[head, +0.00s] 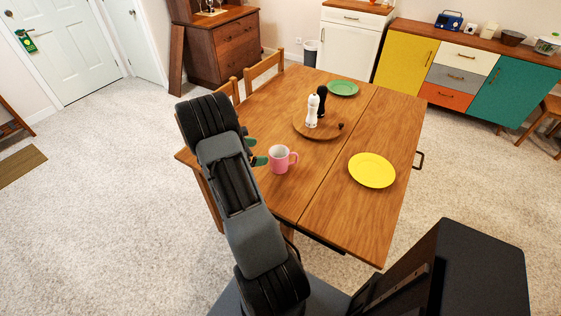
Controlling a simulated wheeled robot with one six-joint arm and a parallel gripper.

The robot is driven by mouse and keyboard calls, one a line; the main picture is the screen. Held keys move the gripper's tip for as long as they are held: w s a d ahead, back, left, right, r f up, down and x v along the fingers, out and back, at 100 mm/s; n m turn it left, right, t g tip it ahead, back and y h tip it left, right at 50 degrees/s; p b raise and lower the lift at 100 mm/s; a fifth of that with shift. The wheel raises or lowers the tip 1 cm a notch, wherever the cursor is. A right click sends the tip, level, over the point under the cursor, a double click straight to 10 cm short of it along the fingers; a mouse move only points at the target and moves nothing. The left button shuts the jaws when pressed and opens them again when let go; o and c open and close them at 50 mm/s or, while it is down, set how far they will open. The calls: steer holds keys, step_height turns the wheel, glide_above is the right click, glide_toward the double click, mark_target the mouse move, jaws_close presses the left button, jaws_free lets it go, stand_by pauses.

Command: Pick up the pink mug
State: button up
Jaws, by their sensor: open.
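The pink mug (279,160) stands upright on the wooden table (330,210), near its left edge. Its handle points to the right. My arm hides most of the gripper body and part of the table's left edge.
A round wooden board (318,132) behind the mug holds a white mill (312,110) and a dark mill (322,100). A yellow plate (372,170) lies to the right and a green plate (343,88) at the back. Wooden chairs (264,66) stand along the table's left side.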

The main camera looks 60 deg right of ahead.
mark_target(287, 151)
steer(key=shift+p+x, duration=0.75)
steer(key=shift+x, duration=4.05)
steer(key=shift+s+a, duration=0.15)
steer(key=c, duration=1.3)
